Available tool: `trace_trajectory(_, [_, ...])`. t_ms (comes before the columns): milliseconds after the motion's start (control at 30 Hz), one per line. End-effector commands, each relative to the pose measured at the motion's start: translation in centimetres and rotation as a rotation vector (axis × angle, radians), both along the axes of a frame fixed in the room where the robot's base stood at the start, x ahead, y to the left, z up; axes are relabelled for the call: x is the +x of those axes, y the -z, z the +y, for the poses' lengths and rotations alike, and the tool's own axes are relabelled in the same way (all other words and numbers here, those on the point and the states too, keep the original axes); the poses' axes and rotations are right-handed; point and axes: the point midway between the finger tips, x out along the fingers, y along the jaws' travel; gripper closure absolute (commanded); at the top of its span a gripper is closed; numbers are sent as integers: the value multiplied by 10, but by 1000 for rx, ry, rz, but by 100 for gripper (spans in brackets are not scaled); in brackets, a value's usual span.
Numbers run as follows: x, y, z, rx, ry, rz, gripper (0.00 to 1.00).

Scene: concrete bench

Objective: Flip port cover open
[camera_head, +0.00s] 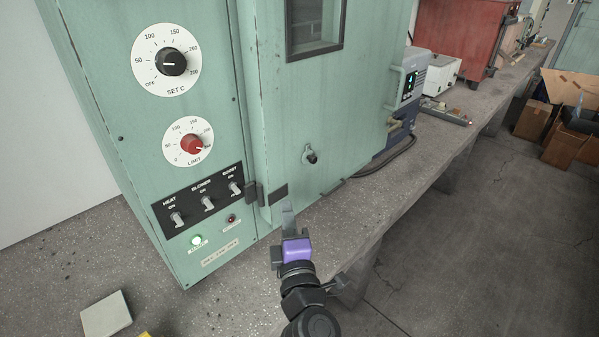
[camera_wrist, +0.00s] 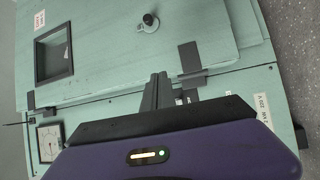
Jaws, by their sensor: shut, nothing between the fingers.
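The port cover (camera_head: 310,155) is a small light metal piece with a dark knob, low on the green oven door (camera_head: 345,110). The wrist view shows it (camera_wrist: 149,23) near the top, with the dark knob beside a pale round plate. Whether it is raised or lying flat is too small to tell. My gripper (camera_head: 288,212) is shut and empty, in front of the oven's lower edge, to the left of and below the port cover. In the wrist view its fingers (camera_wrist: 158,88) point toward the door, apart from the cover.
The oven's control panel (camera_head: 205,205) with dials and switches is at the left. Dark hinges (camera_head: 252,194) line the door edge. A blue-grey device (camera_head: 400,95) stands beyond the oven on the concrete bench (camera_head: 440,140). Open floor (camera_head: 480,240) lies to the right.

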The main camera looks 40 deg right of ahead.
Motion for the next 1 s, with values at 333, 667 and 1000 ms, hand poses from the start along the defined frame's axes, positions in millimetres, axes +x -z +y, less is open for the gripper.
trace_trajectory(333, [-18, 6, -25, -149, 151, 103, 100])
trace_trajectory(667, [-15, 5, -26, -148, 149, 102, 100])
trace_trajectory(1000, [24, -3, -60, -148, 151, 99, 100])
